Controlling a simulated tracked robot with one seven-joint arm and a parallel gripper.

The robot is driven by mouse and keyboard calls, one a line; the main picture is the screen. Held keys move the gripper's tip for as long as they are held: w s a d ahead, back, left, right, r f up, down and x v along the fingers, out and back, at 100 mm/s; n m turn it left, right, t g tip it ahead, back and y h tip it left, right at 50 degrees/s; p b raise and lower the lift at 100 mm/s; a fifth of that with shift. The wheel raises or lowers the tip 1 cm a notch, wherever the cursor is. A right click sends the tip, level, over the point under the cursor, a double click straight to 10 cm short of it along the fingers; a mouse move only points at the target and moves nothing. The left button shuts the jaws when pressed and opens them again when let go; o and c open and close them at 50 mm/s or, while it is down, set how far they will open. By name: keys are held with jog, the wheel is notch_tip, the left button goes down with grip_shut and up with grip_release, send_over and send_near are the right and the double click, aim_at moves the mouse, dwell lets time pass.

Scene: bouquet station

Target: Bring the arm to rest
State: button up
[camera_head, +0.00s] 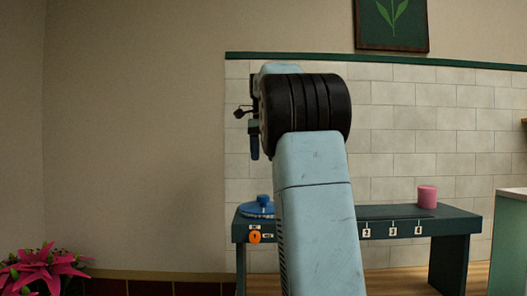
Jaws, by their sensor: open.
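My arm rises through the middle of the head view as a pale blue link with a thick black ribbed joint at its top. Parts of what looks like my gripper (254,145) show at the left edge of that joint, dark and pointing down, above the left end of the bench. The rest of it is hidden behind the joint. It is open, and I see nothing held in it.
A dark green bench (455,225) with numbered labels stands behind my arm. A blue round object (258,208) sits at its left end, a pink cylinder (427,197) at its right. Pink flowers (45,270) are at lower left. A pale counter (511,235) is at right.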

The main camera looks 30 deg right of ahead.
jog(key=shift+r, duration=0.4)
